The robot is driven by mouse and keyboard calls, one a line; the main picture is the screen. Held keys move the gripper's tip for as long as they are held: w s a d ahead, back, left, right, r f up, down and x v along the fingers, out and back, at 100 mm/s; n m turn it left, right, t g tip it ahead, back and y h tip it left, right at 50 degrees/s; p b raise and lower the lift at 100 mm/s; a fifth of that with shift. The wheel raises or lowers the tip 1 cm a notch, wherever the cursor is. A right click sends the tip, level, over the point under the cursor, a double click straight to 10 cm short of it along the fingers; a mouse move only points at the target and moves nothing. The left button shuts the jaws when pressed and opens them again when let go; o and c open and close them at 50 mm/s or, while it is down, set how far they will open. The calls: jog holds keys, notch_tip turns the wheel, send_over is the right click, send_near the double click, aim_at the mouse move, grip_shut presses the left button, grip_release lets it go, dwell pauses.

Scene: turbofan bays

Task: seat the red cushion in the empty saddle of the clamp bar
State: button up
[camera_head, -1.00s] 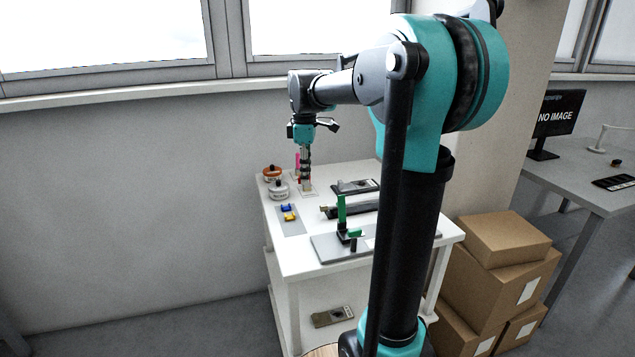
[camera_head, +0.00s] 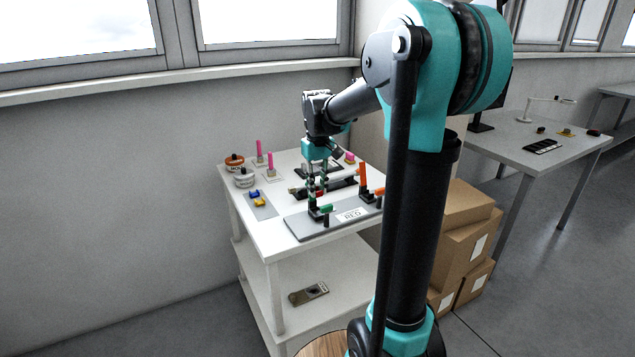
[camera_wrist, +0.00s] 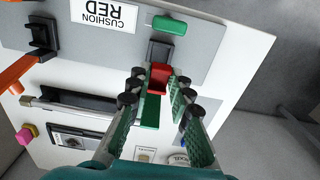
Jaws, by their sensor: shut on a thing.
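In the wrist view, my gripper (camera_wrist: 158,78) is shut on the red cushion (camera_wrist: 160,77), a small red block between the fingertips. The cushion is beside a dark block (camera_wrist: 161,50) of the green-handled clamp; I cannot tell whether they touch. A green upright part (camera_wrist: 151,112) shows between my fingers behind the cushion. In the head view, my gripper (camera_head: 317,187) is low over the near part of the table, at the green clamp (camera_head: 325,209) on a grey plate (camera_head: 300,226). A saddle is not clearly visible.
An orange-handled clamp (camera_head: 363,177) stands to the right on the same plate, with a label (camera_head: 351,214) between. A dark bar (camera_wrist: 80,98) lies alongside. Pink posts (camera_head: 270,160), jars (camera_head: 244,178) and blue and yellow pieces (camera_head: 256,200) are at the left.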

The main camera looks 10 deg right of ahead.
aim_at(318, 214)
jog(key=shift+f, duration=2.9)
jog(key=shift+f, duration=0.35)
jog(key=o, duration=1.4)
jog(key=shift+r, duration=3.5)
